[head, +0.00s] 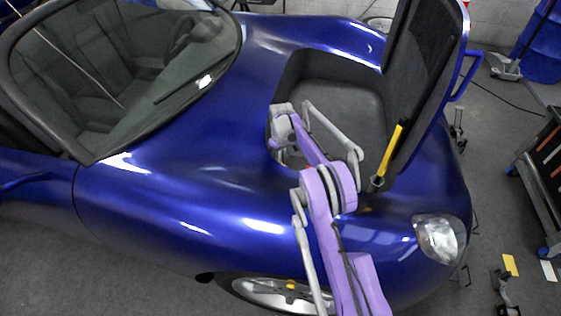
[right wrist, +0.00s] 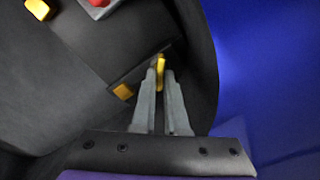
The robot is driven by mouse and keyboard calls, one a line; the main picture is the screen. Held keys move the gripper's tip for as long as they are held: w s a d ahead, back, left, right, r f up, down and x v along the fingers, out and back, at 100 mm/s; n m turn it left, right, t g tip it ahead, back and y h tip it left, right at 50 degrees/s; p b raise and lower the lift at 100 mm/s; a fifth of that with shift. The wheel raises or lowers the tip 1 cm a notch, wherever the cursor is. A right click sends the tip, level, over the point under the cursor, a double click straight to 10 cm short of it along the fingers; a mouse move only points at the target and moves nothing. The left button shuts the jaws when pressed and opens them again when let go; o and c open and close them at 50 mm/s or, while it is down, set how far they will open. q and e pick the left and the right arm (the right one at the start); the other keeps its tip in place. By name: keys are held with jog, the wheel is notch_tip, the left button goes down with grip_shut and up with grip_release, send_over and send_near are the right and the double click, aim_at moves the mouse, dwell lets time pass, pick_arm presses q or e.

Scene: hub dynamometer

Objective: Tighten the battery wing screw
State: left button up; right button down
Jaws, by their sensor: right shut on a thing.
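The battery wing screw (right wrist: 160,66) shows as a small upright yellow piece between the fingertips in the right wrist view. My right gripper (right wrist: 159,78) is shut on it. The screw stands at a dark bar or bracket low in the compartment; its lower part is hidden by the fingers. In the head view my purple right arm reaches over the blue fender into the open front compartment, with its jaws and the screw hidden there. The battery itself cannot be clearly made out. My left gripper is in neither view.
The compartment (head: 345,112) has dark walls, and its raised lid (head: 425,75) stands at the right with a yellow-and-black strut (head: 390,152). In the right wrist view, a yellow block (right wrist: 38,9) and a red knob (right wrist: 99,2) lie at the upper left. The blue body is close at the right.

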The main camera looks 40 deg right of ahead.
jog(key=m+b, duration=0.1)
jog(key=m, duration=0.4)
jog(key=shift+d+m, duration=0.1)
jog(key=shift+m, duration=2.3)
jog(key=c, duration=0.9)
grip_release()
jog(key=shift+s, duration=0.1)
jog(key=shift+c, duration=0.2)
notch_tip(320, 180, up, 11)
jog(key=p, duration=0.2)
jog(key=shift+f, duration=0.15)
